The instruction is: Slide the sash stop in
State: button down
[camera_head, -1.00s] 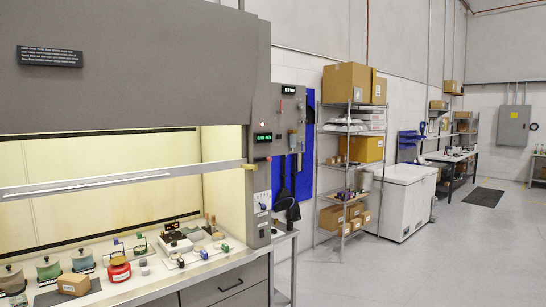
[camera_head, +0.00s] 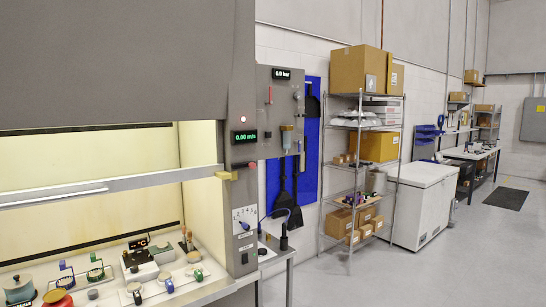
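A fume hood stands at the left with its sash (camera_head: 110,185) partly raised. A small yellow block (camera_head: 227,175), which looks like the sash stop, sits on the grey right post (camera_head: 240,110) at the right end of the sash bar. How far it stands out from the post is too small to tell. A green readout and a red button are above it on the post. My gripper is not in view.
A narrow side table (camera_head: 275,255) stands right of the post. Further right are a wire shelf (camera_head: 340,197) with boxes and a white chest freezer (camera_head: 422,205). The floor at the lower right is clear.

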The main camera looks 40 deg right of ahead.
aim_at(251, 165)
jog(key=i+l, duration=0.15)
jog(key=l, duration=0.2)
jog(key=i+l, duration=0.15)
jog(key=l, duration=0.2)
jog(key=i+l, duration=0.15)
jog(key=l, duration=0.2)
jog(key=i+l, duration=0.15)
jog(key=l, duration=0.2)
jog(key=i+l, duration=0.15)
jog(key=l, duration=0.2)
jog(key=i+l, duration=0.2)
jog(key=l, duration=0.2)
jog(key=i+l, duration=0.15)
jog(key=l, duration=0.2)
jog(key=i+l, duration=0.15)
jog(key=l, duration=0.2)
